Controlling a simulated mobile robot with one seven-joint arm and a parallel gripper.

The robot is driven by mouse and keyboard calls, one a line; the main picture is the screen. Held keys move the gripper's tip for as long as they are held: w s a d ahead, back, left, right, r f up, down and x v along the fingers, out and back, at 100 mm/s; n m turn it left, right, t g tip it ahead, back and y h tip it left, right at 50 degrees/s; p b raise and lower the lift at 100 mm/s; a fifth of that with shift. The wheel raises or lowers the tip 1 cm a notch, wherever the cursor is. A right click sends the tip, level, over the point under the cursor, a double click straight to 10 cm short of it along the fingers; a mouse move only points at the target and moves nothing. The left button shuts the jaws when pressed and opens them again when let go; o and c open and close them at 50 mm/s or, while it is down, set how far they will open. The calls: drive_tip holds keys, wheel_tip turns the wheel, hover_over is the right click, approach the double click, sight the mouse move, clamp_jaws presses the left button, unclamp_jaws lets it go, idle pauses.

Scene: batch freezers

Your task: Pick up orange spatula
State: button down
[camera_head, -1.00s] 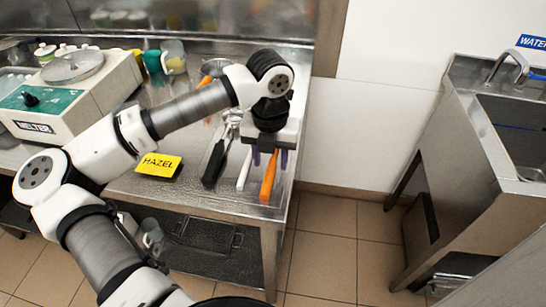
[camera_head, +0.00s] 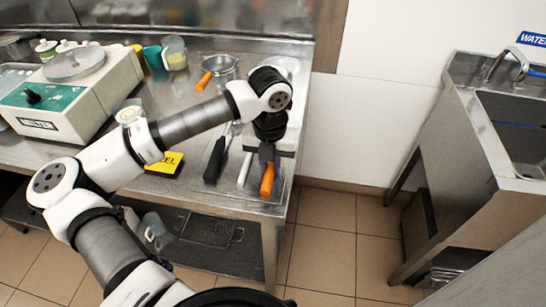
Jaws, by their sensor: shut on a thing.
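The orange spatula (camera_head: 267,182) is at the right end of the steel counter, its orange handle pointing toward the front edge. My gripper (camera_head: 266,158) is over it with the fingers closed around the handle's upper part. The rest of the spatula is hidden under my gripper and wrist. I cannot tell whether the handle is clear of the counter or still touching it.
A black-handled tool (camera_head: 214,160) and a white-handled tool (camera_head: 245,168) lie just left of the spatula. A yellow label (camera_head: 172,163), an orange-handled strainer (camera_head: 205,81) and a white machine (camera_head: 90,90) are further left. A sink (camera_head: 510,130) stands at right, with open floor between.

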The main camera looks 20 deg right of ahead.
wheel_tip(320, 180, up, 10)
drive_tip(key=b, duration=0.2)
idle(0.3)
idle(0.9)
